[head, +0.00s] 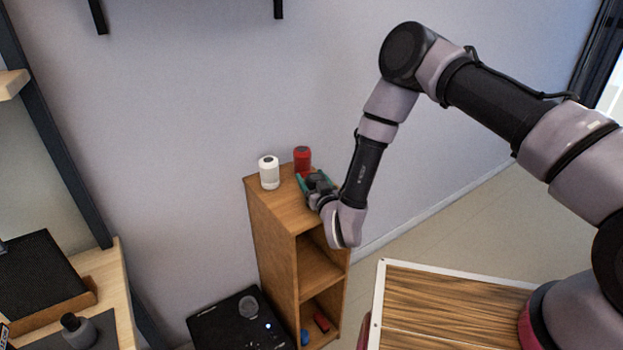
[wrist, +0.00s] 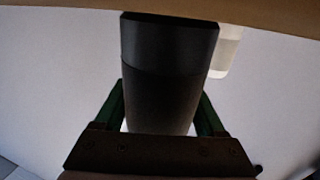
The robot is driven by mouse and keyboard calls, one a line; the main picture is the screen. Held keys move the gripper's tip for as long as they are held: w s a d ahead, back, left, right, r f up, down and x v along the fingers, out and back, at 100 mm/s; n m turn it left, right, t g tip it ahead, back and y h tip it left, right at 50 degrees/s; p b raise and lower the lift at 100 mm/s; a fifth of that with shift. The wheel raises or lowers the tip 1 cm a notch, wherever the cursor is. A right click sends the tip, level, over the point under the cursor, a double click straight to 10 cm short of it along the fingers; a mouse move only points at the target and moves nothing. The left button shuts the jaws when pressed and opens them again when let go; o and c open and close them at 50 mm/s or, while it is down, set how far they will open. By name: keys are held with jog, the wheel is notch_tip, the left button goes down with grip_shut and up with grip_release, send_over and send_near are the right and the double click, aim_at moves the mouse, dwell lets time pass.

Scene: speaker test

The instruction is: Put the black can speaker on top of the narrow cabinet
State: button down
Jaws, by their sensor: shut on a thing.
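The black can speaker (wrist: 170,75) fills the middle of the wrist view, between the green fingers of my gripper (wrist: 163,100), which is shut on it. In the head view my gripper (head: 311,184) is at the top of the narrow wooden cabinet (head: 272,232), at its right side. There the arm's end mostly hides the black can. In the wrist view the can's far end overlaps the wooden surface at the top edge. I cannot tell whether it touches the wood.
A white can speaker (head: 269,173) and a red can speaker (head: 302,160) stand on the cabinet top near the wall. The white one also shows behind the black can in the wrist view (wrist: 228,48). A black box (head: 215,325) stands left of the cabinet. A wood-topped table (head: 450,290) is at front right.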

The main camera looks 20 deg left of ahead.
grip_release()
jog(key=shift+r, duration=0.1)
jog(key=v, duration=1.2)
